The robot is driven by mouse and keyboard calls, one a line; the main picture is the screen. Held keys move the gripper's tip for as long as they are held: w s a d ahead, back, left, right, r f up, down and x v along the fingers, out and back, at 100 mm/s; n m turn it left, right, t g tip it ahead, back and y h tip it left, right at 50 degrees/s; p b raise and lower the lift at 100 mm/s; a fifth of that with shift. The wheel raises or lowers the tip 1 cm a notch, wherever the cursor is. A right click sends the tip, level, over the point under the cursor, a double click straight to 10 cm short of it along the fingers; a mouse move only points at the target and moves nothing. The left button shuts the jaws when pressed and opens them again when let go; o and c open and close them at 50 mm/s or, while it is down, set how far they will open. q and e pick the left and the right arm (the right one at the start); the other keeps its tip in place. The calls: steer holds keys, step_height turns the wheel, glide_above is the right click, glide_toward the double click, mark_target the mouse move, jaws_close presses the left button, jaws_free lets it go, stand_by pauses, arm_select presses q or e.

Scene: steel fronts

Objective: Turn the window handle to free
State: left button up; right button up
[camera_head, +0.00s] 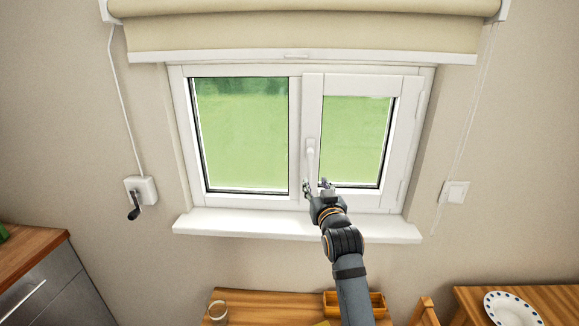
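The white window handle (311,155) sits on the left frame post of the right window sash (312,110). Its grip points down and the sash looks closed. My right gripper (315,185) reaches up from below, its fingertips just under the handle's lower end. The two fingers stand apart with nothing seen between them. I cannot tell whether a finger touches the handle. My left gripper is not in view.
A white sill (250,225) runs below the window, under my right gripper. A rolled blind (300,35) hangs above. A crank box (141,189) is on the left wall. A glass (217,312), a wooden tray (376,300) and a plate (511,309) are below.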

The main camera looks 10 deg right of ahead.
mark_target(310, 170)
steer(key=w+p, duration=0.1)
steer(key=w, duration=0.2)
steer(key=w+p, duration=0.1)
steer(key=w, duration=0.2)
steer(key=w+d+p, duration=0.1)
steer(key=w, duration=0.3)
steer(key=shift+d+f, duration=0.1)
steer(key=shift+f, duration=0.05)
steer(key=shift+w, duration=0.3)
steer(key=shift+c, duration=0.4)
jaws_close()
